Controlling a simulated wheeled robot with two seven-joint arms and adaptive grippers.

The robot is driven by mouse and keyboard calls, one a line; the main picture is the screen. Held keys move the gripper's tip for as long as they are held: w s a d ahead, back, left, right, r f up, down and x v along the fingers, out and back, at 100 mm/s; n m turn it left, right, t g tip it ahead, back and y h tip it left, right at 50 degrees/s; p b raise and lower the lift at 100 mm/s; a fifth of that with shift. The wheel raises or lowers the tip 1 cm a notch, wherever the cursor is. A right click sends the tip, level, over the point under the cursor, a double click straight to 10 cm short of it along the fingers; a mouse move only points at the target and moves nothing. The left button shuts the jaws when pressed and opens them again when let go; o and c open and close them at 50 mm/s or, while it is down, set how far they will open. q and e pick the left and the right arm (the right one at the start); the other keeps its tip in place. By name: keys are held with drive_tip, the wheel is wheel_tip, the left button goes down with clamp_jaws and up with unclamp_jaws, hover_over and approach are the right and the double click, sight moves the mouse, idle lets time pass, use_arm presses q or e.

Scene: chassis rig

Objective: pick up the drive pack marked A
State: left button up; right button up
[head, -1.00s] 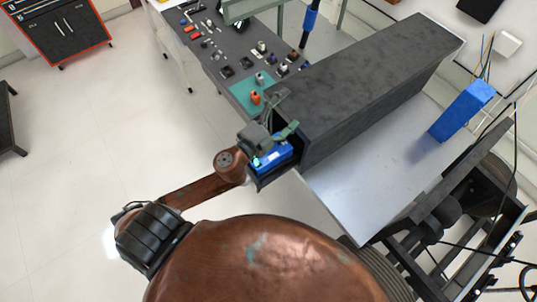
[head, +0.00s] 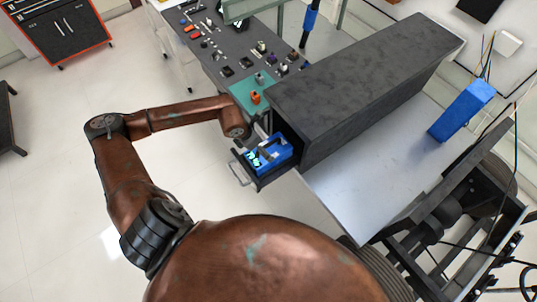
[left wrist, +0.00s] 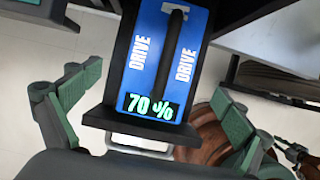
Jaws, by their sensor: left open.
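A blue drive pack (head: 276,156) sits in a dark open drawer (head: 262,183) at the near end of the long dark cabinet. In the left wrist view the pack (left wrist: 144,85) carries the word DRIVE twice, a dark bar-shaped handle and a lit "70 %" display. No letter A is legible. My left gripper (left wrist: 150,90) is open and empty, its green-padded fingers spread wide on either side of the pack in that view, apart from it. In the head view the fingers cannot be made out beside my wrist. My right gripper is not in view.
The drawer's pull handle (left wrist: 140,145) sticks out at its front. The cabinet (head: 365,85) stands on a pale tabletop (head: 375,185) with another blue block (head: 462,110). A dark bench (head: 232,62) with several small parts lies behind. Open floor is at left.

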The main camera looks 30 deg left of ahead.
sight(268, 150)
use_arm(q)
drive_tip(key=x, duration=0.6)
drive_tip(key=shift+w+d+r, duration=0.2)
drive_tip(key=shift+w+d, duration=0.05)
drive_tip(key=shift+w, duration=0.1)
drive_tip(key=c, duration=2.1)
drive_tip(key=shift+w+r, duration=0.1)
drive_tip(key=shift+r, duration=0.05)
drive_tip(key=shift+c, duration=0.2)
